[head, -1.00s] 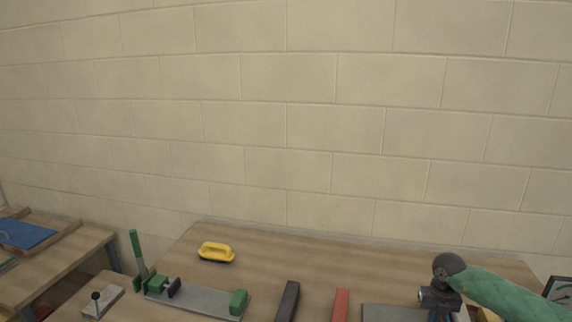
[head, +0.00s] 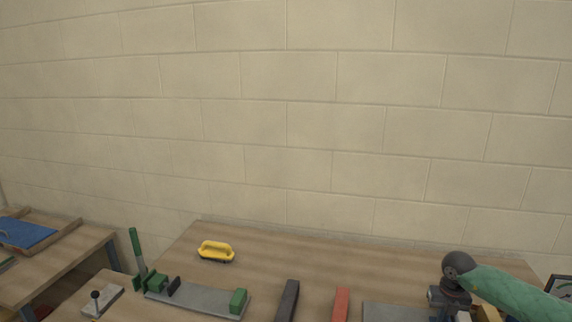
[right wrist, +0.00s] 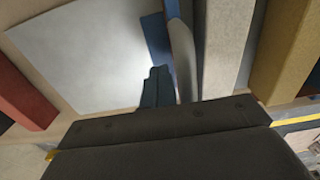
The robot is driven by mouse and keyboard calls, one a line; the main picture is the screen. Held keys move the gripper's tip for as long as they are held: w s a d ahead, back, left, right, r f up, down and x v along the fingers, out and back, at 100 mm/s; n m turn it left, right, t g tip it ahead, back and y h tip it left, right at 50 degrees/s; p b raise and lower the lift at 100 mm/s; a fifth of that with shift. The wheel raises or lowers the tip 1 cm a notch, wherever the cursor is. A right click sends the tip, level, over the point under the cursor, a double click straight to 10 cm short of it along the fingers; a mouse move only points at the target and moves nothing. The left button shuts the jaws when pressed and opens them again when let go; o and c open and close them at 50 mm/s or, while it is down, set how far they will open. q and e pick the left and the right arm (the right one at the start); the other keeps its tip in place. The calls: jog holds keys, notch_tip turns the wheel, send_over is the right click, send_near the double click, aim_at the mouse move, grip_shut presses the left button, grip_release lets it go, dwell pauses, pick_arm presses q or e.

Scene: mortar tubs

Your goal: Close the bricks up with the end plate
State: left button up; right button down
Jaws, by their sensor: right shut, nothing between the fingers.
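A grey clamp fixture (head: 205,300) lies at the front left of the bench in the head view. It has a green lever (head: 136,252) at its left, a small dark upright plate (head: 174,285) near that end and a green block (head: 238,301) at its right end. No bricks show between plate and block. A dark brick (head: 288,299) and a red brick (head: 341,303) lie to its right. My right gripper (right wrist: 158,85) is shut and empty beside a flat grey sheet (right wrist: 90,50), far right of the fixture. My left gripper is out of view.
A yellow-handled float (head: 216,252) lies behind the fixture. In the wrist view a blue piece (right wrist: 155,38), a brownish-grey block (right wrist: 226,55) and a yellow block (right wrist: 284,50) lie close to my right gripper. A side table with a blue sheet (head: 28,233) stands left. The bench's back middle is clear.

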jog(key=shift+s+d+b, duration=0.45)
jog(key=shift+d+b, duration=0.1)
jog(key=shift+d, duration=1.3)
jog(key=shift+s+d+b, duration=0.45)
jog(key=shift+d+b, duration=0.05)
jog(key=shift+d, duration=1.4)
jog(key=shift+s+d+b, duration=0.45)
jog(key=shift+d+b, duration=0.1)
jog(key=shift+d, duration=1.3)
jog(key=shift+d, duration=0.15)
jog(key=shift+s+d+b, duration=0.15)
jog(key=shift+d+b, duration=0.15)
jog(key=shift+d, duration=0.2)
jog(key=shift+a+r+p, duration=0.2)
jog(key=shift+r+p, duration=0.1)
jog(key=shift+r, duration=0.35)
notch_tip(320, 180, up, 9)
jog(key=a+p, duration=0.2)
jog(key=shift+w+a+p, duration=0.15)
jog(key=shift+w+p, duration=0.15)
jog(key=shift+p, duration=0.1)
jog(key=shift+f, duration=0.15)
